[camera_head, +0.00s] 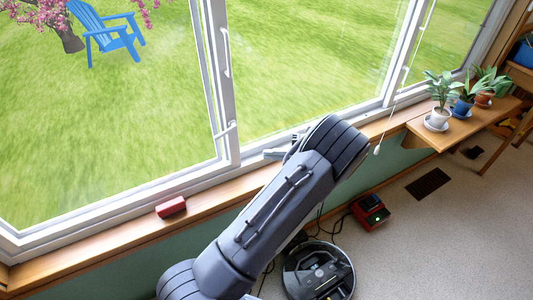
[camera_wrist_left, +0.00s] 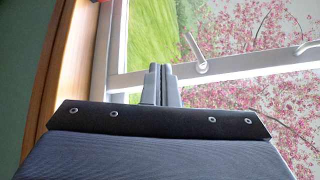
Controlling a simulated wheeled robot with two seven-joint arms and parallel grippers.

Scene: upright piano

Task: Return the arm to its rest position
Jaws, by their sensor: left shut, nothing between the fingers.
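My left arm reaches up from the bottom of the head view to the window, its large grey links covering the middle of the sill. My left gripper (camera_head: 272,154) shows partly behind the arm, close to the window frame and sill. In the left wrist view its two grey fingers (camera_wrist_left: 160,70) are together with nothing between them. They point toward the white window frame (camera_wrist_left: 110,55); whether they touch it I cannot tell. My right gripper is not in view.
A red block (camera_head: 171,207) lies on the wooden sill (camera_head: 110,230). A window handle (camera_wrist_left: 195,50) is near the fingers in the wrist view. Potted plants (camera_head: 440,90) stand on a wooden shelf at right. A round robot vacuum (camera_head: 318,272) and red device (camera_head: 370,212) are on the floor.

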